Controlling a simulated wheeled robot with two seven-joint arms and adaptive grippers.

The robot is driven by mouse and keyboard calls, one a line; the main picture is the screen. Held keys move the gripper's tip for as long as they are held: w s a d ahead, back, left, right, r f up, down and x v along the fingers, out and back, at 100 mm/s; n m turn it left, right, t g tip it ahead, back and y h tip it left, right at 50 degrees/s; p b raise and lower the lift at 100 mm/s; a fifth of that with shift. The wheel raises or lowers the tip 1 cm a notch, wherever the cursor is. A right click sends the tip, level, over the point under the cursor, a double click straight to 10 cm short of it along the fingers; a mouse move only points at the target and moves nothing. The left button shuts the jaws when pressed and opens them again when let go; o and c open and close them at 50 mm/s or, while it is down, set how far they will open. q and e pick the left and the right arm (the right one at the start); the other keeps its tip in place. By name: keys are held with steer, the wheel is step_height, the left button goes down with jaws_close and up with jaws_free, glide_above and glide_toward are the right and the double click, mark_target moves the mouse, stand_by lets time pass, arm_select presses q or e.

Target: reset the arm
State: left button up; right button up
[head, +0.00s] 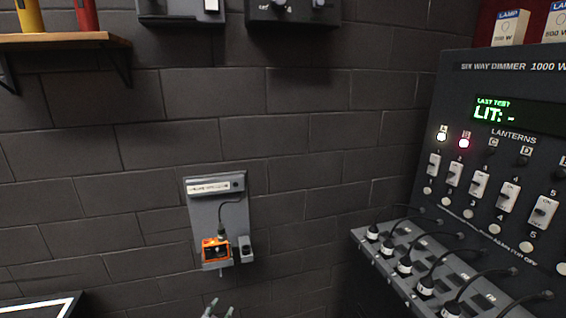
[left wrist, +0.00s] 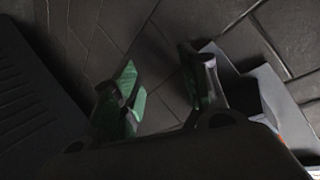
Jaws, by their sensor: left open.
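My left gripper (head: 219,312) shows only by its fingertips at the bottom edge of the head view, below a grey wall plate (head: 201,212). In the left wrist view its two fingers (left wrist: 165,90) with green pads stand apart, with nothing between them. The wall plate carries an orange box (head: 216,250) with a cable and a small grey block (head: 246,248) beside it. The fingertips are apart from the orange box in the head view. My left arm itself is mostly out of view. My right gripper is not in view.
A dimmer panel (head: 520,97) with switches and a display reading "LIT: -" stands at the right. Lamps A and B on it glow. A sloped shelf of plugs (head: 369,250) juts out below. A wooden shelf (head: 60,40) is at upper left.

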arm_select(q)
steer(key=s+a+f+n+g, duration=0.1)
steer(key=s+a+f+g, duration=0.1)
steer(key=s+f, duration=0.65)
steer(key=s+a+f+g+y, duration=0.15)
steer(key=s+f, duration=0.35)
steer(key=f, duration=0.7)
steer(key=s+a+f+n+g, duration=0.1)
steer(key=s+a+f+g, duration=0.2)
steer(key=s+f, duration=0.5)
steer(key=s+f+g, duration=0.2)
steer(key=s+f, duration=0.3)
steer(key=s, duration=0.6)
steer(key=s+d+f+n+g, duration=0.1)
steer(key=s+f, duration=0.4)
steer(key=s, duration=0.6)
steer(key=s+d+f+n+g, duration=0.1)
steer(key=s+f+g, duration=0.2)
steer(key=s+f, duration=0.3)
steer(key=s, duration=0.5)
